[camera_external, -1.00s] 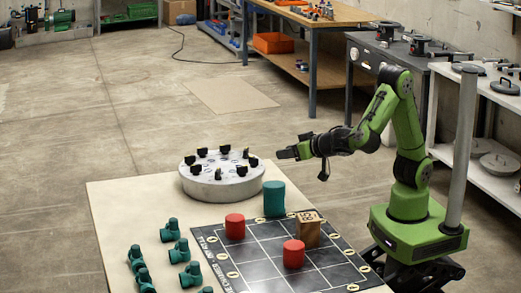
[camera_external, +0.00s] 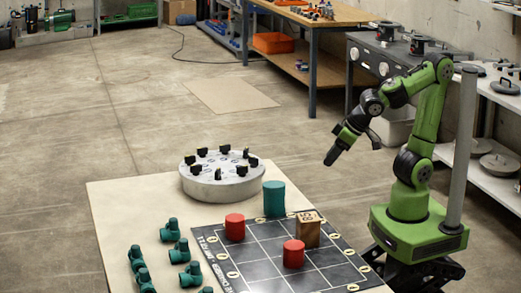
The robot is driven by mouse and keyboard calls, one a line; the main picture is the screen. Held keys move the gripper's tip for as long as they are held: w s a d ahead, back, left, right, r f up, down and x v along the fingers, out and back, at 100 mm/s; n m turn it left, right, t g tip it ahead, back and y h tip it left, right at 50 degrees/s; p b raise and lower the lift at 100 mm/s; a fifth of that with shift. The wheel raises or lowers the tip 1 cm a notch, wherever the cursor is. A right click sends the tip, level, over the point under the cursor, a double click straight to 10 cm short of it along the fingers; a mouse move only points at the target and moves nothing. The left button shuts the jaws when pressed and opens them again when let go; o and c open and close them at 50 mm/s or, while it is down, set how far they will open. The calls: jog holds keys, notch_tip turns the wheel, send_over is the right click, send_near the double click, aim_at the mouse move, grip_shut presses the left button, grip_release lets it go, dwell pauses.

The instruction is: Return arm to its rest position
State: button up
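My green and black arm (camera_external: 428,120) is folded back over my base at the right of the table. My gripper (camera_external: 330,160) hangs in free air, tilted down to the left, beyond the table's far right edge and above the floor. It touches nothing, and I see nothing held in it. It is too small in this view to tell whether its fingers are open or shut.
The table (camera_external: 120,205) carries a round grey fixture (camera_external: 222,190) with black clamps, a teal cylinder (camera_external: 274,199), red cylinders (camera_external: 235,227) (camera_external: 294,254), a wooden block (camera_external: 308,230) on a black grid mat (camera_external: 265,258), and several green fittings (camera_external: 179,251). Workbenches stand behind.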

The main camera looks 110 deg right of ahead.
jog(key=s+a+r+n+y, duration=0.2)
jog(key=s+a+n+y, duration=0.2)
jog(key=s+a+n, duration=0.4)
notch_tip(320, 180, up, 15)
jog(key=s+m+p, duration=0.1)
jog(key=p, duration=1.4)
jog(key=shift+d, duration=0.4)
